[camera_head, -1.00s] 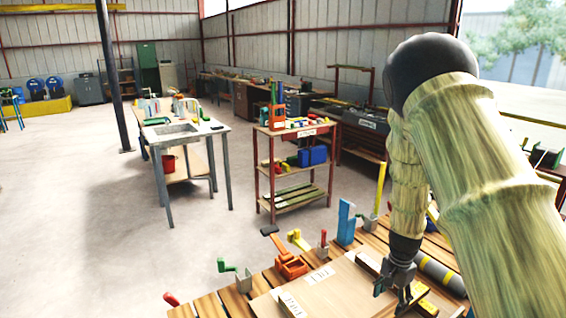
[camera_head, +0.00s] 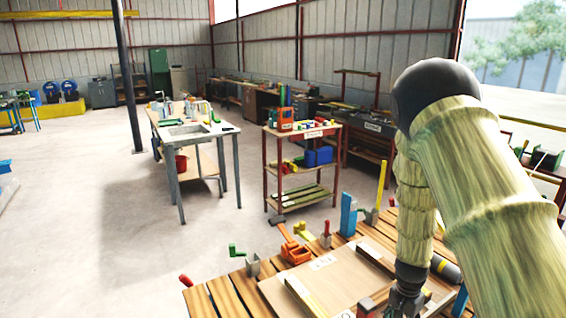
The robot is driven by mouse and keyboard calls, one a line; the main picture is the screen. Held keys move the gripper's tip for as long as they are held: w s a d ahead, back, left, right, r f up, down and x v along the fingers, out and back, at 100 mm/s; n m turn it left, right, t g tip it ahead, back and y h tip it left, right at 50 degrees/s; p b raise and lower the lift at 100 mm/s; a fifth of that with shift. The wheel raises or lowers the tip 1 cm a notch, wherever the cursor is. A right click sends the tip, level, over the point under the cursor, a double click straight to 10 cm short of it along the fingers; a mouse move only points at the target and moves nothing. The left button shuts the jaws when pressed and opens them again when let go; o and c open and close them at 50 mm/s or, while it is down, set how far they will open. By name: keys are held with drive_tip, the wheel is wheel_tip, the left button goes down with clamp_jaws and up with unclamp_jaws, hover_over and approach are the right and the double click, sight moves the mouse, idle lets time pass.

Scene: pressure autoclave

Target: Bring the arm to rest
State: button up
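My arm comes down along the right side of the head view. My gripper (camera_head: 403,301) hangs low over the slatted wooden workbench (camera_head: 197,302) at the bottom edge of the picture. It points down near a pale board (camera_head: 325,276) with wooden bars on it. The fingertips are dark and partly cut off by the frame, so I cannot tell if they are open or shut, or whether they touch anything.
On the workbench edge stand an orange tool (camera_head: 294,252), a green-handled clamp (camera_head: 250,262), a blue block (camera_head: 348,215) and a yellow upright bar (camera_head: 381,187). A shelf cart (camera_head: 270,165) and a sink table (camera_head: 228,131) stand beyond. The floor at left is open.

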drive_tip(key=s+a+f+n+h, duration=0.15)
drive_tip(key=s+f+n, duration=0.25)
drive_tip(key=s+f, duration=1.05)
drive_tip(key=s+a+f+n+y, duration=0.1)
drive_tip(key=s+a+n, duration=0.2)
drive_tip(key=s, duration=0.7)
drive_tip(key=s+a+f+n+y, duration=0.1)
drive_tip(key=s+a+f+n, duration=0.1)
drive_tip(key=s+a, duration=0.4)
drive_tip(key=s+n, duration=0.1)
drive_tip(key=s, duration=0.4)
drive_tip(key=shift+f, duration=0.2)
drive_tip(key=shift+s, duration=0.1)
